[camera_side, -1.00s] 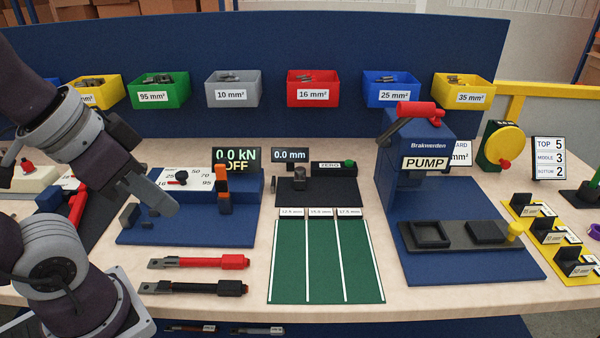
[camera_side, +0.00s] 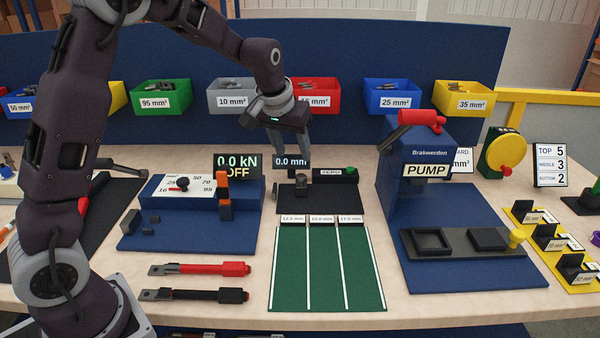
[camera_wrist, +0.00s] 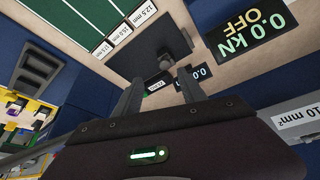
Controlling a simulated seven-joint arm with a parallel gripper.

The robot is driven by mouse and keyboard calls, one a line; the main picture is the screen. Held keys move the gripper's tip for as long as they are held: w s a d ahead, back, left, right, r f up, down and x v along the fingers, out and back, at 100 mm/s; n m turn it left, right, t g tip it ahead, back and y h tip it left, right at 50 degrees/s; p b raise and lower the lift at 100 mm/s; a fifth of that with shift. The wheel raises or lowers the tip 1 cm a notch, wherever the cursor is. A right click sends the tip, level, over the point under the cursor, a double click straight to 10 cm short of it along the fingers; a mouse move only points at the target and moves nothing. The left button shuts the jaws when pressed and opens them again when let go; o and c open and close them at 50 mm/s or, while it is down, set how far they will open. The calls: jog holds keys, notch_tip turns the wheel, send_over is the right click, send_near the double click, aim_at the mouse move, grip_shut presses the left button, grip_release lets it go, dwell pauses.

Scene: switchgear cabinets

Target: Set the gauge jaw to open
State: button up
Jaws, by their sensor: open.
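The gauge has a dark base (camera_side: 318,198) with a small grey-brown jaw block (camera_side: 300,181) on it. Its display (camera_side: 284,162) shows 0.0 mm, partly covered by my gripper. In the wrist view the gauge base (camera_wrist: 152,38) and jaw block (camera_wrist: 165,63) lie just beyond my fingertips. My gripper (camera_side: 291,162) is open and empty, pointing down above the back of the gauge, apart from the jaw block. In the wrist view my gripper's two fingers (camera_wrist: 160,77) are spread. I cannot tell the gap between the jaw faces.
A ZERO bar with a green button (camera_side: 350,170) stands right behind the gauge base. The crimp force unit (camera_side: 190,232) with its 0.0 kN OFF display (camera_side: 238,167) is to the left. The blue pump press (camera_side: 423,165) stands right. A green sorting mat (camera_side: 325,270) lies in front.

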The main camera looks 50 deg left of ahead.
aim_at(301, 176)
jog(key=x, duration=0.7)
jog(key=a+x, duration=0.1)
jog(key=x, duration=0.3)
jog(key=shift+w+a+r, duration=0.15)
jog(key=shift+w, duration=0.3)
grip_shut()
dwell(0.6)
